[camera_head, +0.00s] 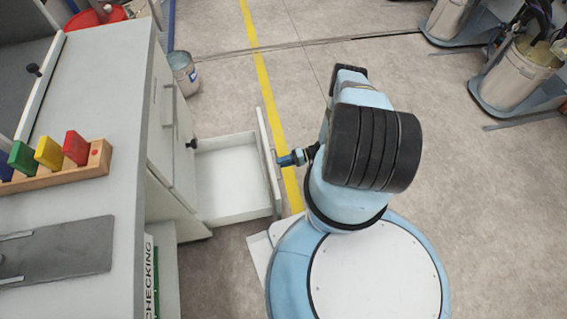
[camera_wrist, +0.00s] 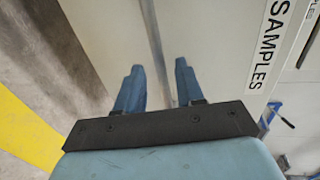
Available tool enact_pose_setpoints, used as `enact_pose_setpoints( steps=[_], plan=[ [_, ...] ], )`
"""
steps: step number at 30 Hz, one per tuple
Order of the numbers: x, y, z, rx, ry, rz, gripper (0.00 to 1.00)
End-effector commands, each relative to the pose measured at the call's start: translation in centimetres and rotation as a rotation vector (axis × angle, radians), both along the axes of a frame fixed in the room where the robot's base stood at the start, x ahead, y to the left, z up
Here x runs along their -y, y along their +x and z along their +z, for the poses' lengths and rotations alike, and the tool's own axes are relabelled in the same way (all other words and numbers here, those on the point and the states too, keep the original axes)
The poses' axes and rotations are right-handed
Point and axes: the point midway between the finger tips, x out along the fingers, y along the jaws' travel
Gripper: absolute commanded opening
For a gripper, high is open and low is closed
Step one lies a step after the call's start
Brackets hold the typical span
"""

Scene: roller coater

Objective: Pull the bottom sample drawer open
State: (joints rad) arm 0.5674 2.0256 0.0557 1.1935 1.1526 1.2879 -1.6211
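The bottom sample drawer (camera_head: 232,182) stands pulled out from the cabinet, its white tray empty. Its front panel (camera_head: 266,150) is near my gripper (camera_head: 285,160), which is on the outer side of that panel. In the wrist view, a white front with a "SAMPLES" label (camera_wrist: 270,45) faces my gripper (camera_wrist: 158,78). A grey bar handle (camera_wrist: 155,45) runs between the two blue fingers. The fingers are apart, with gaps showing on both sides of the bar. Contact with the handle cannot be made out.
The cabinet worktop (camera_head: 95,200) holds a wooden rack (camera_head: 60,175) with coloured blocks and a dark plate (camera_head: 60,250). A bucket (camera_head: 184,74) stands beyond the drawer. A yellow floor line (camera_head: 262,70) runs past the drawer front.

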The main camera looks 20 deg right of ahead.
Motion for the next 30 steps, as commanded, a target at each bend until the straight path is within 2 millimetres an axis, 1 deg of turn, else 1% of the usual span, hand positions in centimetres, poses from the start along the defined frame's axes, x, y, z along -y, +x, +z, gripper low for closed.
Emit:
enact_pose_setpoints(
  steps=[5, 15, 18, 24, 30],
  plan=[
    [2.1, -0.3, 0.4, 0.001, -0.001, -0.003, 0.37],
    [8.6, -1.4, 1.7, 0.001, -0.002, -0.004, 0.37],
    [10.2, -1.7, 2.0, 0.000, -0.002, -0.003, 0.37],
    [12.5, -2.1, 2.4, -0.001, -0.002, -0.002, 0.37],
    [13.2, -2.3, 2.6, -0.001, -0.002, 0.000, 0.37]
  ],
)
